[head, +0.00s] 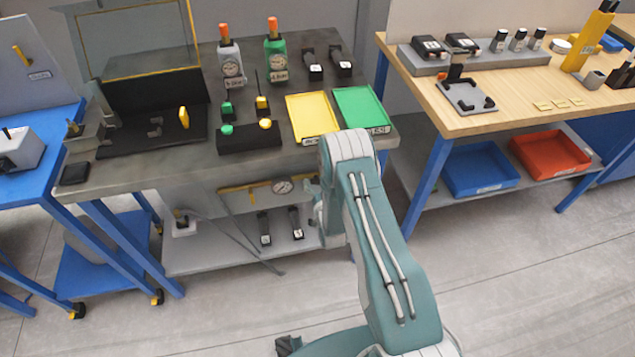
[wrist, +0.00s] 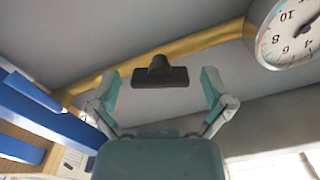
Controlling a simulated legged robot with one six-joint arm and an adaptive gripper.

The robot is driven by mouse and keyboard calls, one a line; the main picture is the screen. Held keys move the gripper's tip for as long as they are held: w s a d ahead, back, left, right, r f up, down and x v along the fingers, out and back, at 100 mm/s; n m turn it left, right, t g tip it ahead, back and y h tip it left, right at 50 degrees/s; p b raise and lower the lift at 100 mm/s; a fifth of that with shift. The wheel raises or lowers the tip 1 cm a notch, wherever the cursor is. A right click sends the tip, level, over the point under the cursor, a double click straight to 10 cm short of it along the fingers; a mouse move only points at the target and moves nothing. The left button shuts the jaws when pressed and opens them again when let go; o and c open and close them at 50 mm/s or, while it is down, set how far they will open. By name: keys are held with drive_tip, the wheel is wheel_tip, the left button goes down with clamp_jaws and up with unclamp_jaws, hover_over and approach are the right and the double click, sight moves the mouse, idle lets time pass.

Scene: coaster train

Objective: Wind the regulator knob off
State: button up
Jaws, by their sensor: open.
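The regulator knob (wrist: 160,76) is a black bar with a short round stem, in the upper middle of the wrist view, in front of a yellow pipe (wrist: 120,70). My gripper (wrist: 160,90) is open, with one finger on each side of the knob and a gap on both sides. Neither finger appears to touch it. A round white gauge (wrist: 290,32) shows at the upper right of the wrist view. In the head view the gauge (head: 283,187) is under the dark bench, and my arm hides most of my gripper and the knob.
The dark bench top (head: 185,165) overhangs the pipe and gauge. A grey lower shelf (head: 225,255) holds two small black items. A blue table leg (head: 414,195) stands to the right of my arm. The floor in front is mostly clear.

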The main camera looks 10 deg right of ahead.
drive_tip(key=shift+w, duration=0.1)
drive_tip(key=c, duration=1.1)
drive_tip(key=shift+n, duration=2.2)
drive_tip(key=o, duration=1.1)
drive_tip(key=s, duration=1.2)
drive_tip(key=shift+a+f, duration=0.1)
